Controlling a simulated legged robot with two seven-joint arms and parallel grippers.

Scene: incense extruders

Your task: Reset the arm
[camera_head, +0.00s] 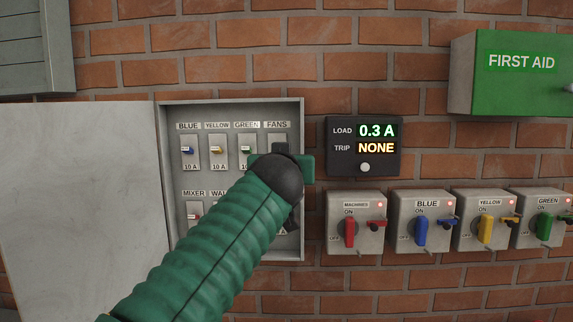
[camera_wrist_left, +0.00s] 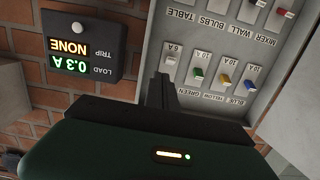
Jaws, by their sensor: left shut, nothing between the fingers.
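My left arm in its green sleeve reaches up from the lower left in the head view. Its gripper (camera_head: 283,148) is shut and empty, in front of the right side of the open breaker box (camera_head: 303,220). In the left wrist view, which is upside down, the dark shut fingers (camera_wrist_left: 161,88) are near the 6 A breaker (camera_wrist_left: 171,61); I cannot tell whether they touch. The blue (camera_head: 187,150), yellow (camera_head: 216,150) and green (camera_head: 245,150) breakers show. The FANS breaker and much of the lower row are hidden by my arm in the head view.
The box's door (camera_head: 80,200) stands open to the left. A dark display (camera_head: 363,147) reads LOAD 0.3 A, TRIP NONE. Rotary switches stand below it: machines (camera_head: 350,233), blue (camera_head: 421,230), yellow (camera_head: 486,231), green (camera_head: 545,226). A green first aid box (camera_head: 520,85) is upper right.

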